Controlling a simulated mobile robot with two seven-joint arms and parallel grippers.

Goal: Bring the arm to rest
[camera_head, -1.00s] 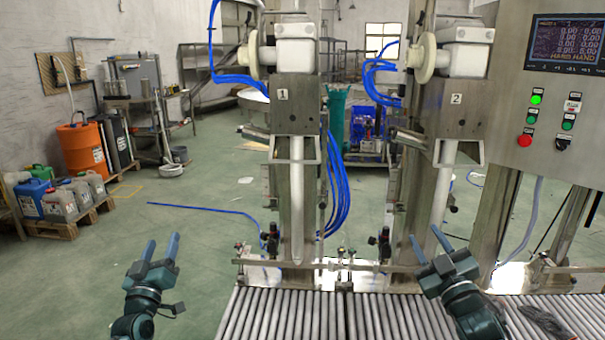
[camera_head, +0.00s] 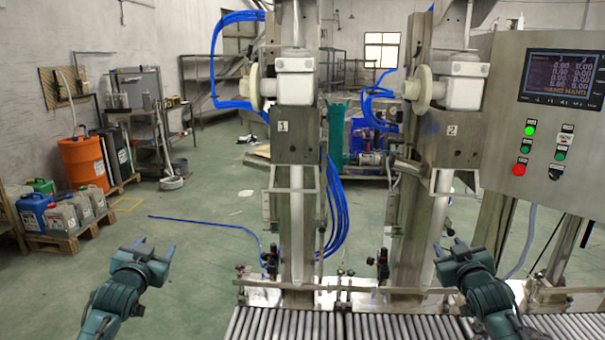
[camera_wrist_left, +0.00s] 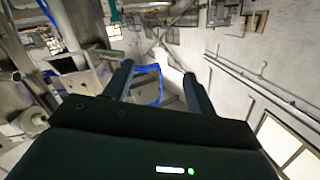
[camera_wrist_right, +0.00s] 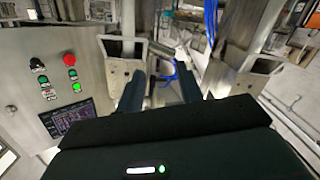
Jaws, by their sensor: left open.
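My left gripper (camera_head: 155,249) is at the lower left in the head view, held up over the green floor. Its two fingers stand apart with nothing between them, as the left wrist view (camera_wrist_left: 158,82) also shows. My right gripper (camera_head: 449,249) is at the lower right, in front of the second filling station and above the roller conveyor (camera_head: 345,325). Its fingers are apart and empty, also in the right wrist view (camera_wrist_right: 160,85). Neither gripper appears to touch anything.
Filling stations marked 1 (camera_head: 292,150) and 2 (camera_head: 452,146) stand behind the conveyor. A control panel (camera_head: 560,120) is at the right. An orange drum (camera_head: 84,162) and canisters on a pallet (camera_head: 60,240) are at the left. Floor between is mostly clear.

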